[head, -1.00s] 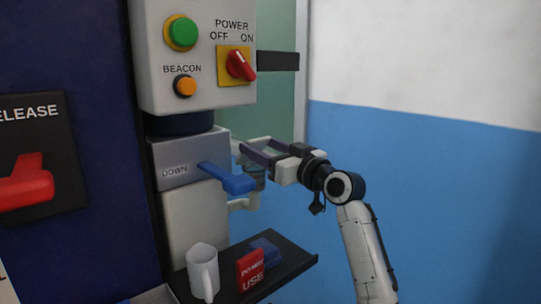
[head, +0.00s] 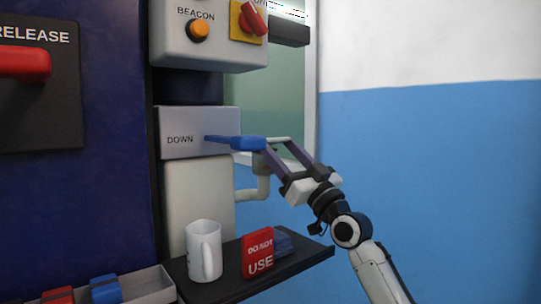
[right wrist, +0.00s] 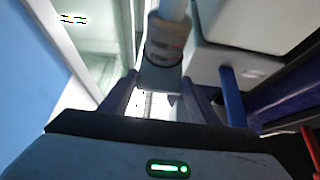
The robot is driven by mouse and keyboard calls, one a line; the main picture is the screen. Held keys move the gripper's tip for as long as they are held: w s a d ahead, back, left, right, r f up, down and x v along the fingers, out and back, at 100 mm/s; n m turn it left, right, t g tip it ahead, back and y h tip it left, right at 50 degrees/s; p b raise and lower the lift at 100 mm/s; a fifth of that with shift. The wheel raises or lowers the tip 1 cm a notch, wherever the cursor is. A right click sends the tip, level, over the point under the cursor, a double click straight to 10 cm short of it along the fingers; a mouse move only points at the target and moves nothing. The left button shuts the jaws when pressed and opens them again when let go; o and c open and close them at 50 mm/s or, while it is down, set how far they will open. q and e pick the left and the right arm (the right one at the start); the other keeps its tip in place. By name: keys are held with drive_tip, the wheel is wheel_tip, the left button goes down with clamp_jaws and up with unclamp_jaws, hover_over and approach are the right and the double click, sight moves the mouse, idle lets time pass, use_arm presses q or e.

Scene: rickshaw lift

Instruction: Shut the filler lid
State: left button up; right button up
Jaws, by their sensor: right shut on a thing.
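My right gripper (head: 277,148) reaches in from the right beside the blue lever's end, with its fingers pointing up and left. In the right wrist view (right wrist: 155,85) its fingers stand either side of a small grey flap, which I take for the filler lid (right wrist: 158,77), and are shut on it. Directly beyond it is a pale round filler neck (right wrist: 166,40) with a label. In the head view the fingers and lever largely hide the lid, and its angle is unclear. A pale bent pipe (head: 262,187) runs below. My left gripper is not in view.
The blue lever (head: 230,142) on the DOWN box (head: 185,132) sticks out close to my right fingers. Below are a shelf (head: 225,290) with a white mug (head: 205,252) and a red DO NOT USE block (head: 257,255). The blue-and-white wall to the right is clear.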

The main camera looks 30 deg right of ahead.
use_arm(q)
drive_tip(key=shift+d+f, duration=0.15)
use_arm(e)
drive_tip(key=shift+w+a+f, duration=0.1)
drive_tip(key=shift+w+f, duration=0.05)
drive_tip(key=shift+f, duration=0.55)
drive_tip(key=shift+w+f, duration=0.15)
drive_tip(key=shift+f, duration=0.55)
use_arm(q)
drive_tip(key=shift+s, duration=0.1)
use_arm(e)
drive_tip(key=shift+f, duration=0.1)
drive_tip(key=o, duration=1.5)
drive_tip(key=shift+w, duration=0.25)
drive_tip(key=shift+s+r, duration=0.2)
drive_tip(key=shift+s, duration=0.1)
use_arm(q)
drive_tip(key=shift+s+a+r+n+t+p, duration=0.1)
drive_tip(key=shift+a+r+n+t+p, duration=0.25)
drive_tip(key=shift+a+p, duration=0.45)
use_arm(e)
drive_tip(key=s, duration=0.8)
drive_tip(key=s+d, duration=0.1)
drive_tip(key=s, duration=0.3)
drive_tip(key=shift+s+f, duration=0.35)
drive_tip(key=shift+s, duration=0.05)
